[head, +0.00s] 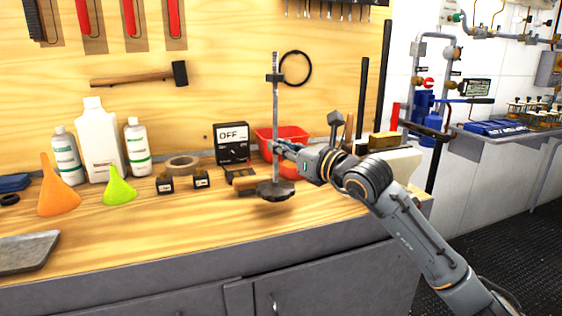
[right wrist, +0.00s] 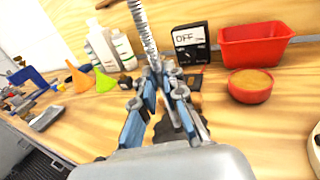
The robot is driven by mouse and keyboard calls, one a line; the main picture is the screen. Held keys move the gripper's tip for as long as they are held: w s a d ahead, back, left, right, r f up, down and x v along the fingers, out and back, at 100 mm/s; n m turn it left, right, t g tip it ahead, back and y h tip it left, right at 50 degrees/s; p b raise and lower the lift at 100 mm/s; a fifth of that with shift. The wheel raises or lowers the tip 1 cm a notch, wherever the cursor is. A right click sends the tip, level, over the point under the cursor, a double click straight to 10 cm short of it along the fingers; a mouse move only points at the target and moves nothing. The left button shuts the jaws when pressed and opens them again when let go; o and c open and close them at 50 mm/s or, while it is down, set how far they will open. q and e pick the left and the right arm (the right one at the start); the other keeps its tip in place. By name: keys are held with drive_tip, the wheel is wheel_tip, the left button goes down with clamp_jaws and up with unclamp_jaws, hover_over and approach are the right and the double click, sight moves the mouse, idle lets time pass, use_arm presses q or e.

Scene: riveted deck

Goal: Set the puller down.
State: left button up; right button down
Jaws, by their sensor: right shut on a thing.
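The puller (head: 276,191) is an upright grey threaded rod with a crosspiece near its top and a dark, wide round foot. My right gripper (head: 278,147) is shut on its rod, above the foot. The foot is over the wooden bench top (head: 215,230); I cannot tell whether it touches the wood. In the right wrist view, the rod (right wrist: 143,30) rises beyond the blue-sided fingers (right wrist: 160,78), and the dark foot shows partly between them. My left gripper is not in view.
Behind the puller stand a black OFF box (head: 232,143) and a red bin (head: 290,135). To the left are two small dark blocks (head: 183,183), a green funnel (head: 118,187), an orange funnel (head: 57,190) and bottles (head: 98,140). The bench front is mostly clear, with a grey tray (head: 25,252) at left.

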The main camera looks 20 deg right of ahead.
sight(277, 159)
wheel_tip(277, 159, down, 3)
drive_tip(key=shift+w+r, duration=0.1)
drive_tip(key=shift+r, duration=0.1)
drive_tip(key=shift+f, duration=0.15)
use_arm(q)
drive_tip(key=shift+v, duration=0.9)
use_arm(e)
drive_tip(key=shift+f+b, duration=0.1)
drive_tip(key=shift+b, duration=0.2)
drive_tip(key=c, duration=1.8)
unclamp_jaws()
drive_tip(key=shift+f, duration=0.15)
drive_tip(key=o, duration=0.4)
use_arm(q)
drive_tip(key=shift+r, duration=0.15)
use_arm(e)
drive_tip(key=shift+r, duration=0.2)
